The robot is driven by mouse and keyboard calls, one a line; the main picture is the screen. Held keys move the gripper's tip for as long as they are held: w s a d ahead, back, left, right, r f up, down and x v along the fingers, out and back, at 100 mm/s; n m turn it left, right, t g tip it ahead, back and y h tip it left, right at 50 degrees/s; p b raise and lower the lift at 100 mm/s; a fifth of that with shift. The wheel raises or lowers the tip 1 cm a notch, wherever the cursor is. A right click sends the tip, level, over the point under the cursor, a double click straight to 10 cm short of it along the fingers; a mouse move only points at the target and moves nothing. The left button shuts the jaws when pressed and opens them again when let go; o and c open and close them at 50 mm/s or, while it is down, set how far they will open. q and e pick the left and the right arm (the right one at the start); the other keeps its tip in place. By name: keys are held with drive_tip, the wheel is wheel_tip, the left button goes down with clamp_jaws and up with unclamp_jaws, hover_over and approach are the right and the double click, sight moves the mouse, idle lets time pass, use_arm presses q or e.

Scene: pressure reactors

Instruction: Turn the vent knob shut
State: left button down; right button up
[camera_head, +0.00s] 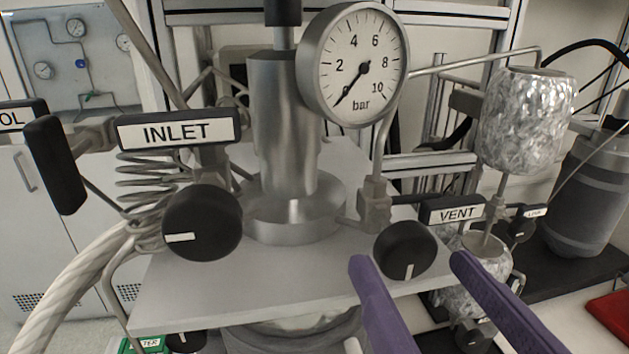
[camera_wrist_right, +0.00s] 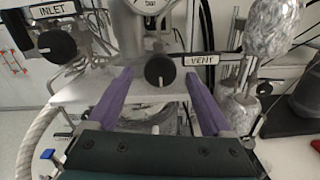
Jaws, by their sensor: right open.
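The vent knob (camera_head: 405,250) is a round black knob with a white mark pointing down. It sits at the right of the grey plate, just below the VENT label (camera_head: 457,212). In the right wrist view the vent knob (camera_wrist_right: 159,71) shows between and beyond the two purple fingers. My right gripper (camera_head: 408,262) is open and empty, its fingertips spread to either side of the knob in the picture. I cannot tell whether they reach it in depth. My left gripper is in neither view.
The inlet knob (camera_head: 202,223) sits left, under the INLET label (camera_head: 178,130). A pressure gauge (camera_head: 353,64) reads near 0 above the steel reactor (camera_head: 285,150). Foil-wrapped vessels (camera_head: 527,118) and thin tubing stand close on the right. A red object (camera_head: 609,312) lies at far right.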

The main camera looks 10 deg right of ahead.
sight(411, 260)
drive_tip(key=shift+w+p, duration=0.6)
drive_tip(key=shift+w, duration=1.25)
clamp_jaws()
